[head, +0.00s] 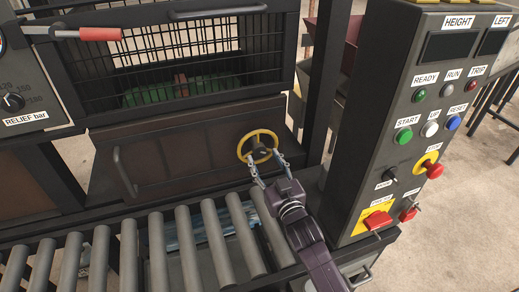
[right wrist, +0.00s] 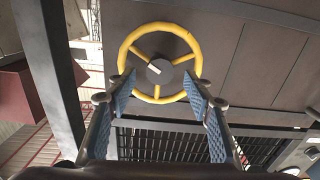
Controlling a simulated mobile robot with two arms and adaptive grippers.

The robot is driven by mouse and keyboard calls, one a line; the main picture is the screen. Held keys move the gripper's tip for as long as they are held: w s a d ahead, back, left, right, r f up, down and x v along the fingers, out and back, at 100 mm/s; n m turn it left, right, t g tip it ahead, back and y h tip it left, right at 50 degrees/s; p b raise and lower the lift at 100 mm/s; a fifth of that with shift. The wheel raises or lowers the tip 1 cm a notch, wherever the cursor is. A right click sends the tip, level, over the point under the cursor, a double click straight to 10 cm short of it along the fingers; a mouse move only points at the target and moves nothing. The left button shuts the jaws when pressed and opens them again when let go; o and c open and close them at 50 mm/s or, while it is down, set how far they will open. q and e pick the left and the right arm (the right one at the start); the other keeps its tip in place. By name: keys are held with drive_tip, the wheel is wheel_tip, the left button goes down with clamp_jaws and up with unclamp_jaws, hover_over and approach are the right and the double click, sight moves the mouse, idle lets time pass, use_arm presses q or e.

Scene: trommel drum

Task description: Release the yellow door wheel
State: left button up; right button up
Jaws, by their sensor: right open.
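The yellow door wheel (head: 258,135) is a round rim with spokes and a dark hub, mounted on the dark door panel (head: 190,150) of the machine. It also shows in the right wrist view (right wrist: 160,29), with the hub (right wrist: 159,71) near the middle. My right gripper (head: 268,172) is open, with its blue-padded fingers (right wrist: 163,85) on either side of the wheel's near part. The rim's near edge appears between the fingertips; I cannot tell whether they touch it. My left gripper is not in view.
A roller conveyor (head: 185,245) runs in front of the door. A control box (head: 400,120) with buttons stands close to the right of my right arm. A barred guard (head: 195,55) with a handle is above the door. A dark post (head: 322,80) stands right of the wheel.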

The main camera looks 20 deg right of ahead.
sight(263, 157)
drive_tip(key=w, duration=0.3)
drive_tip(key=shift+w+a+f, duration=0.1)
drive_tip(key=shift+w, duration=0.6)
drive_tip(key=c, duration=1.1)
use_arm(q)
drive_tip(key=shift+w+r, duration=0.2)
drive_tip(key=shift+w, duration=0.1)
use_arm(e)
drive_tip(key=shift+c, duration=0.2)
